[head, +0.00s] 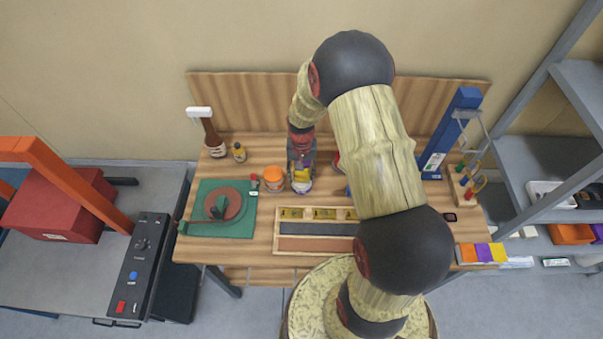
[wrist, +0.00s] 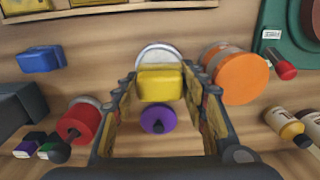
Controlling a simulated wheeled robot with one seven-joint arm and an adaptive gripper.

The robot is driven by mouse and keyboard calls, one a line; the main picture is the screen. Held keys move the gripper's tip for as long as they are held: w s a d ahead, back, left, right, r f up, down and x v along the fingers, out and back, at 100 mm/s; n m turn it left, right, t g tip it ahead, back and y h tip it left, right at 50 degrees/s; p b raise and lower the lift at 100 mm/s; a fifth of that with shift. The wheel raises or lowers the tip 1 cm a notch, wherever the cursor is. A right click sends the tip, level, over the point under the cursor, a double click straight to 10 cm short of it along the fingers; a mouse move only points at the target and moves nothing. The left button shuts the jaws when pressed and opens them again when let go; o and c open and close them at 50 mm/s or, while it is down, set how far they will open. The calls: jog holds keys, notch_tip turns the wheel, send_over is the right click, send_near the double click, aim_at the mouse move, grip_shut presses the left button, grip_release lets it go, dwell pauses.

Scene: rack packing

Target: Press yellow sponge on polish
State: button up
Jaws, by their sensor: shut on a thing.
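The yellow sponge (wrist: 160,86) is a small block between the fingers of my gripper (wrist: 160,78) in the wrist view, and the gripper is shut on it. In the head view the sponge (head: 301,173) shows as a small yellow patch below my gripper. A round tin with a pale rim (wrist: 158,52), which looks like the polish, is right behind the sponge in the wrist view, partly covered by it. I cannot tell whether sponge and tin touch. A purple round piece (wrist: 158,120) shows on the near side of the sponge, also between the fingers.
An orange-lidded tub (wrist: 238,77) stands close beside the right finger. A red can (wrist: 83,122) is by the left finger, and a blue block (wrist: 40,59) lies farther left. A compartment tray (head: 316,246) lies at the bench front. A green mat (head: 238,226) is at left.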

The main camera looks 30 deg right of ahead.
jog(key=shift+f+b, duration=0.4)
jog(key=shift+f, duration=0.15)
dwell(1.4)
jog(key=shift+r+p, duration=2.15)
jog(key=shift+r, duration=1.45)
